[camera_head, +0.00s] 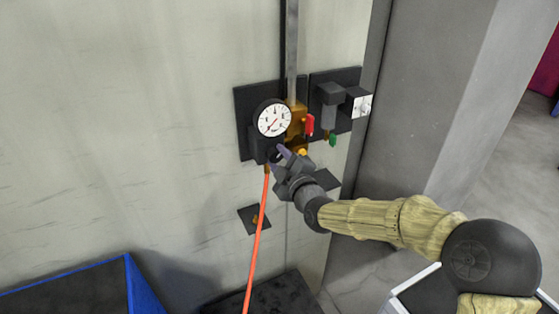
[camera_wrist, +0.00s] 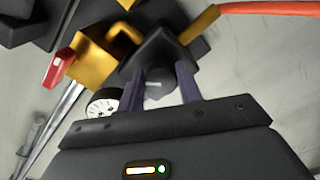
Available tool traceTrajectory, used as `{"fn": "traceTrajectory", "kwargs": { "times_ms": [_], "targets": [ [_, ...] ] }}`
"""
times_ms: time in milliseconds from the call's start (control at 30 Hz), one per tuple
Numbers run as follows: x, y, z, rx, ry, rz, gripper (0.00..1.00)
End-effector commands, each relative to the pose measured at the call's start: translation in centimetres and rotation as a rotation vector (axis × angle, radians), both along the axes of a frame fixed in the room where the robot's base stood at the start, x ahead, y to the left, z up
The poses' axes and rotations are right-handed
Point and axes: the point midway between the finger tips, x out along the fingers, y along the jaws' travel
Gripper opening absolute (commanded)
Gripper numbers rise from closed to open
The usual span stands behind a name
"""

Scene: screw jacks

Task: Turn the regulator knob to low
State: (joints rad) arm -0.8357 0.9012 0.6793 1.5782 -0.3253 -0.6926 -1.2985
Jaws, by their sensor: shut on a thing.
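The regulator is a dark block on the wall with a round white gauge (camera_head: 272,119) on top and a brass body (camera_head: 297,122) to its right. Its dark grey knob (camera_wrist: 156,88) has a pale mark and shows between my fingers in the wrist view. My gripper (camera_wrist: 160,86) is shut on the knob, one purple finger on each side. In the head view my gripper (camera_head: 280,153) reaches the regulator from below right and hides the knob. I cannot read a low label on the knob.
An orange hose (camera_head: 258,235) hangs from the regulator's underside. A red handle (camera_head: 310,124) and a green handle (camera_head: 333,140) stick out close to the right. A grey pillar (camera_head: 425,95) stands right of the wall. A blue-edged dark box (camera_head: 75,290) is at lower left.

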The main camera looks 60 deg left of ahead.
Motion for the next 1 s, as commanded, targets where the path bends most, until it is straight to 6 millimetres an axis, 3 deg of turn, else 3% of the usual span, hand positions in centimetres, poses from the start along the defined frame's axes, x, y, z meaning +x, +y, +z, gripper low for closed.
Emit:
{"fn": "traceTrajectory", "kwargs": {
  "times_ms": [367,1000],
  "targets": [
    [-0.05,-0.03,-0.62,0.008,0.182,-0.001,0.12],
    [-0.22,-0.02,-0.73,0.028,0.771,-0.001,0.12]
  ]
}}
